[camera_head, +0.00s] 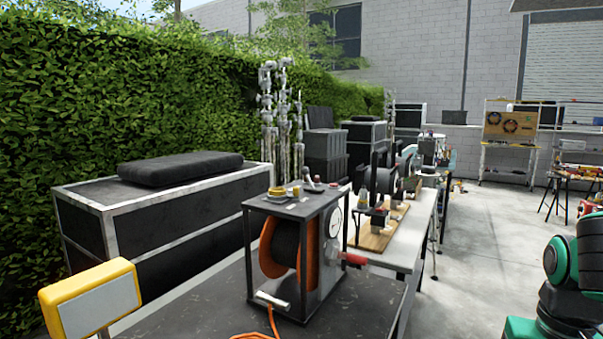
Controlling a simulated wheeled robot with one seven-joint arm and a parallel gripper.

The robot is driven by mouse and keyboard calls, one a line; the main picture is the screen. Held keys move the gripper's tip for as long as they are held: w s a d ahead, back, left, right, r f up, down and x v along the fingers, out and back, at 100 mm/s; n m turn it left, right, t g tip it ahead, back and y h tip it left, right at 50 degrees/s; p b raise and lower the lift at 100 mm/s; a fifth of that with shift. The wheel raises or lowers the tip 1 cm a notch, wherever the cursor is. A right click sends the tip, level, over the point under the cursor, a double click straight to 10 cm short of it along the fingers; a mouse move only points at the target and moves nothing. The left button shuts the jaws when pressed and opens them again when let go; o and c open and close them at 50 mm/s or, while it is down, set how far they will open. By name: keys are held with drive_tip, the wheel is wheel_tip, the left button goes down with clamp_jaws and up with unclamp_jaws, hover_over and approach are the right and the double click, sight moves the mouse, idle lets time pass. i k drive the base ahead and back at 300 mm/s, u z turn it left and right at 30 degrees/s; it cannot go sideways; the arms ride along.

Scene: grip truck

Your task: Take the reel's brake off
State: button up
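The cable reel (270,250), with orange flanges and dark cable, sits inside a dark open-framed box (325,288) on the near black table. A round white dial (335,221) and a red-handled crank (353,259) are on the box's right side. Small yellow pieces (277,192) and a short lever with a dark knob (309,180) stand on its top. I cannot tell which part is the brake or how it is set. A white bar (273,301) lies low at the front, by an orange cable (273,325). My gripper is out of view; only green and black arm parts show at right.
A yellow-framed panel (92,300) stands at the near left. A large black case (160,215) with a cushion is behind it. A bench (410,245) with equipment runs back beyond the reel. Open concrete floor (485,250) lies to the right.

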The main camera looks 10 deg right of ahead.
sight(304, 171)
drive_tip(key=u, duration=2.25)
drive_tip(key=k, duration=1.1)
drive_tip(key=z, duration=1.2)
drive_tip(key=i, duration=1)
